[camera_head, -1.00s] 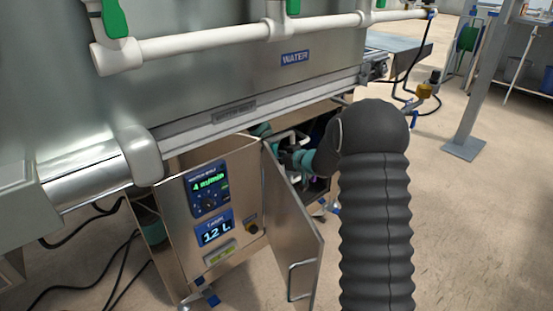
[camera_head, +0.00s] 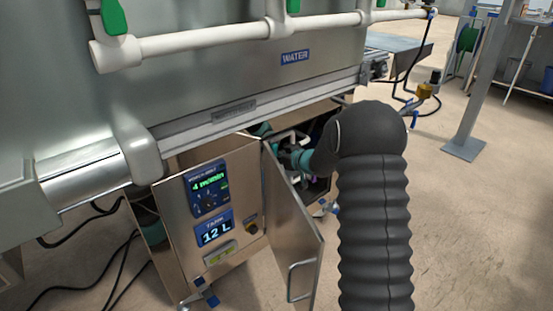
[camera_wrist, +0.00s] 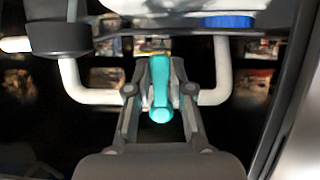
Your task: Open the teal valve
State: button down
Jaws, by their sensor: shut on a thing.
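The teal valve handle (camera_wrist: 160,90) shows in the middle of the wrist view, on a white pipe (camera_wrist: 92,95) that bends up on both sides. My gripper (camera_wrist: 160,98) has one finger on each side of the handle and is shut on it. In the head view my arm reaches into the open cabinet (camera_head: 210,225) under the machine. There the white pipe (camera_head: 287,136) shows in the opening. My arm and the cabinet door hide most of the gripper and the valve handle in that view.
The cabinet door (camera_head: 291,215) stands open just left of my arm. The machine's lower rail (camera_head: 250,115) runs above the opening. Cables (camera_head: 105,265) lie on the floor at left. Open floor (camera_head: 470,230) lies to the right.

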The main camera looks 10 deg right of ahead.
jog(key=shift+w+d+r+n+t+h+b, duration=0.3)
jog(key=shift+d+r+n+t+h+b, duration=0.5)
jog(key=shift+n, duration=1.4)
jog(key=shift+w+d+r+n+t+h+b, duration=0.15)
jog(key=shift+w+r+n+t+h+b, duration=0.25)
jog(key=shift+n+t+b, duration=1.25)
jog(key=shift+w+d+r+n+t+h+b, duration=0.2)
jog(key=shift+d+r+n+t+h, duration=0.5)
jog(key=shift+n, duration=2.05)
jog(key=shift+a, duration=0.25)
jog(key=c, duration=1)
grip_release()
jog(key=shift+d, duration=0.1)
jog(key=s, duration=0.4)
jog(key=s+d, duration=0.1)
jog(key=s, duration=0.7)
jog(key=shift+d, duration=0.25)
